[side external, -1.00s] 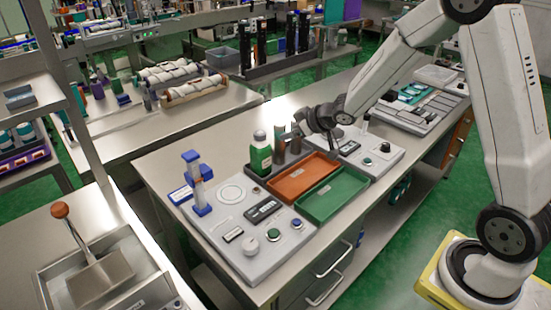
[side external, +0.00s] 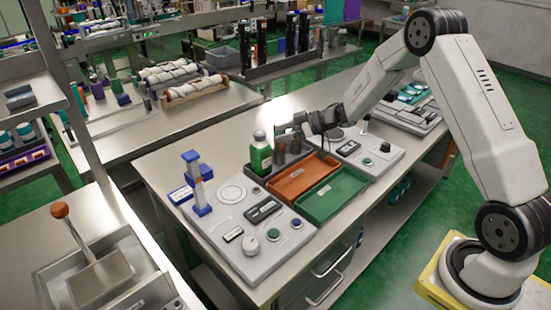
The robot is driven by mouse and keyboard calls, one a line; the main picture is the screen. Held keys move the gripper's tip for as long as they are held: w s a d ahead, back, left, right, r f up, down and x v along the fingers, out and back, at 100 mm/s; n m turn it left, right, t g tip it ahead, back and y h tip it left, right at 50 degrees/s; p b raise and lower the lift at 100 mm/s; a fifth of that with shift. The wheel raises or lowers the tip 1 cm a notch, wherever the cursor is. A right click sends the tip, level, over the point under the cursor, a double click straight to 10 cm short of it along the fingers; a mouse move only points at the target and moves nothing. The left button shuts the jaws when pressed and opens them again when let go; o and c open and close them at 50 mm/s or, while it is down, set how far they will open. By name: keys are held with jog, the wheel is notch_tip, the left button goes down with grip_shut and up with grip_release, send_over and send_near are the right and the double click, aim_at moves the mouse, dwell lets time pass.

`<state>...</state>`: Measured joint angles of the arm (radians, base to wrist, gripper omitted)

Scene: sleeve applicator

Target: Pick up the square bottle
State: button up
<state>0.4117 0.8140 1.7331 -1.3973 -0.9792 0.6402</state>
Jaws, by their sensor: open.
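A green bottle with a pale cap (side external: 260,155) stands upright in a dark holder at the back left of the orange tray. It looks square-sided, though it is small in view. A few dark bottles or cylinders (side external: 280,154) stand just to its right. My gripper (side external: 286,130) is open, low over these dark items and to the right of the green bottle's cap. It appears apart from the green bottle and partly covers the tops of the dark items. The exact gap between its fingers is too small to see.
The orange tray (side external: 300,179) and green tray (side external: 333,195) lie in front of the bottles. A control panel with a blue upright fixture (side external: 199,183) stands to the left. Another panel (side external: 375,158) lies to the right. The bench behind the bottles is mostly clear.

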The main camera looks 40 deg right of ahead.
aim_at(261, 140)
jog(key=shift+x, duration=1.1)
jog(key=shift+x, duration=2.6)
grip_shut()
jog(key=shift+f, duration=0.1)
jog(key=shift+s+f, duration=0.15)
